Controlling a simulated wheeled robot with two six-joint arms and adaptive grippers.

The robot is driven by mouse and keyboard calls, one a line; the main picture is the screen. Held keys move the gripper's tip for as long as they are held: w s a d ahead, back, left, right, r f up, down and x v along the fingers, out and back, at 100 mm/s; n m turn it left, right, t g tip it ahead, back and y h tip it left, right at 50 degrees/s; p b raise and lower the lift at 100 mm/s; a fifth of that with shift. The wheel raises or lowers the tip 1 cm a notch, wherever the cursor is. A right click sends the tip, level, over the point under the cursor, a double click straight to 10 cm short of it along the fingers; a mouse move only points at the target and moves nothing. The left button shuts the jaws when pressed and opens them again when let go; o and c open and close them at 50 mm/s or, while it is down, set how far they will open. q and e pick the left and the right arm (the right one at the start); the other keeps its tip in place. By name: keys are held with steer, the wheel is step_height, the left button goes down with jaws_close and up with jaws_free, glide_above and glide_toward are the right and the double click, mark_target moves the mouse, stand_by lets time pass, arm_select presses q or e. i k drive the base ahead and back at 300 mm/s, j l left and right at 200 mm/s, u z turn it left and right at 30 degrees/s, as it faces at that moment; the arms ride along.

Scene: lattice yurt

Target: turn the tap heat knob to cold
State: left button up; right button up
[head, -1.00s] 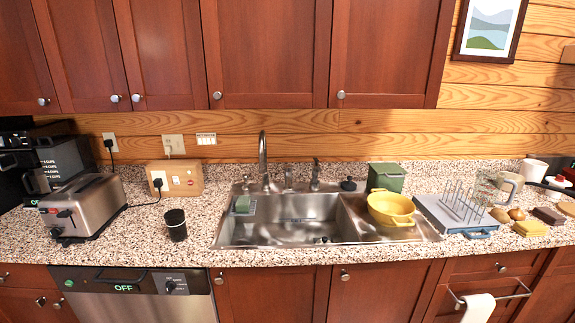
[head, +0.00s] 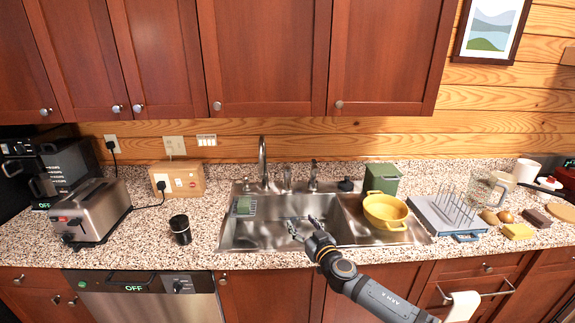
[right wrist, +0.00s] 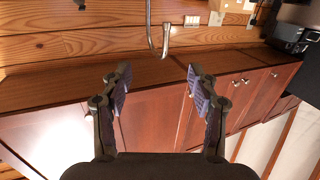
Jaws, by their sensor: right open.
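The silver tap (head: 263,165) stands behind the sink, with a small upright fitting (head: 287,178) and a lever-like handle (head: 313,175) to its right. I cannot tell which of these is the heat knob, nor its setting. My right gripper (head: 304,229) is over the sink's front middle, in front of the tap and apart from it. In the right wrist view its two fingers (right wrist: 157,82) are spread with nothing between them. The tap's curved spout (right wrist: 152,40) shows beyond the fingertips there, upside down. My left gripper is not in view.
The steel sink (head: 240,243) holds a green sponge (head: 244,206) at its left and a yellow pot (head: 385,211) at its right. A green box (head: 382,178) and a dish rack (head: 445,213) stand right of the tap. A black cup (head: 180,229) and toaster (head: 93,211) are left.

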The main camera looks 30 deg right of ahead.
mark_target(286, 170)
steer(key=i+l, duration=1.2)
